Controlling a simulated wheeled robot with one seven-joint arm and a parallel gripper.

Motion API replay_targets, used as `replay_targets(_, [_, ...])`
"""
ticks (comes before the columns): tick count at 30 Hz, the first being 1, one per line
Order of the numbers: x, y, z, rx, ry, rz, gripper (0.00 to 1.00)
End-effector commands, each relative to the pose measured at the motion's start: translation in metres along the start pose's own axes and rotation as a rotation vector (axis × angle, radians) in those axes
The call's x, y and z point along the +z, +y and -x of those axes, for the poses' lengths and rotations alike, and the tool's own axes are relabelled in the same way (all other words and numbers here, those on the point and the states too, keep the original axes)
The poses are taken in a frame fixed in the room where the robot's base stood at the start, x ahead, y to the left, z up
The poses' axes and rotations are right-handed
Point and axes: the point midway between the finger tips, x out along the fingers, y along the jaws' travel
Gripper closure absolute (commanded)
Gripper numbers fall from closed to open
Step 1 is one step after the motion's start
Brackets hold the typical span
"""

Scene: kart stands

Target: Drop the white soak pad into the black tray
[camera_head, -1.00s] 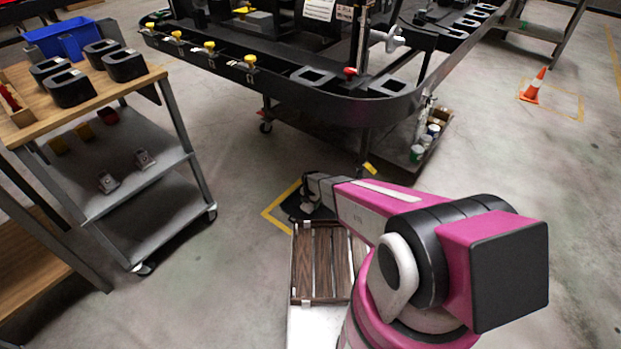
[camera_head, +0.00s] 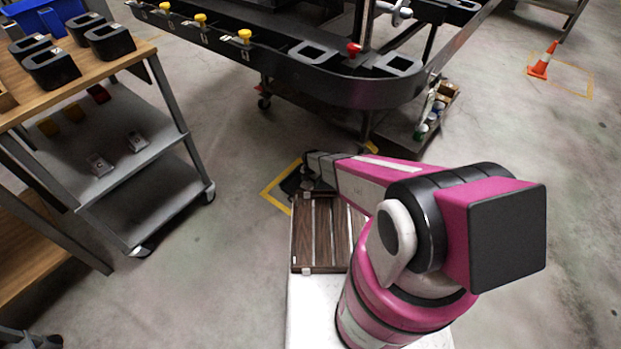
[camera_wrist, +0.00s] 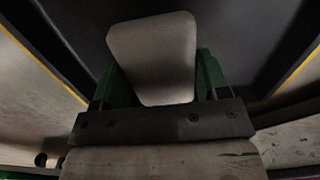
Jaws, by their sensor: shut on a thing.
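The white soak pad (camera_wrist: 155,55) is a pale, rounded block in the wrist view. My gripper (camera_wrist: 157,80) has green fingers shut on its two sides. The black tray (camera_wrist: 240,35) fills the background beyond the pad, so the pad hangs in front of its dark inside. I cannot tell the exact gap between pad and tray. In the head view the black tray (camera_head: 291,182) lies on the floor inside a yellow marking, partly covered by my arm. The pad and fingertips are not clear there.
A large black kart stand (camera_head: 350,90) with yellow and red knobs is just beyond the tray. A cart (camera_head: 140,190) with black blocks on top stands at the left. An orange cone (camera_head: 543,60) is at the far right. The floor on the right is open.

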Motion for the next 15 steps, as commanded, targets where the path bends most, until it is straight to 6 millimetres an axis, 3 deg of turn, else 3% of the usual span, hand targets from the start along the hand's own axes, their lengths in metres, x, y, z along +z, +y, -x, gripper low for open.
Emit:
replay_targets(9, [0.0000, 0.0000, -0.0046, 0.000, 0.000, 0.000, 0.54])
replay_targets(10, [0.0000, 0.0000, -0.0046, 0.000, 0.000, 0.000, 0.29])
replay_targets(12, [0.0000, 0.0000, -0.0045, 0.000, 0.000, 0.000, 0.06])
replay_targets(15, [0.0000, 0.0000, -0.0044, 0.000, 0.000, 0.000, 0.02])
